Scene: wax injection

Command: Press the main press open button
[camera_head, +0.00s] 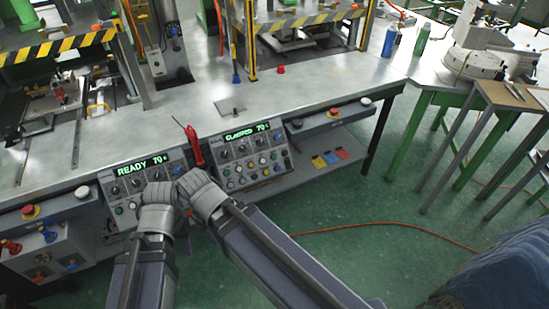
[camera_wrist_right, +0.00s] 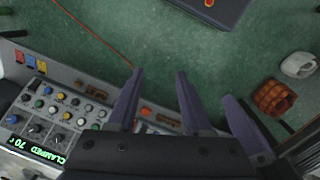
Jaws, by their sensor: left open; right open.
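Two button panels stand at the bench's front edge. The left panel (camera_head: 128,190) reads READY 70; the right panel (camera_head: 247,145) reads CLAMPED 70. Both carry dark knobs and several coloured buttons. I cannot read which is the main press open button. My left gripper (camera_head: 158,188) is at the lower right of the READY panel and covers part of it; its jaws are open. My right gripper (camera_head: 193,180) is close beside it, between the two panels, open, with its fingertips hard to make out. The CLAMPED panel also shows in the right wrist view (camera_wrist_right: 62,112), left of the dark fingers.
A red-handled screwdriver (camera_head: 194,148) is just beyond my right gripper. The steel bench (camera_head: 185,110) carries presses with striped bars (camera_head: 300,20) behind.

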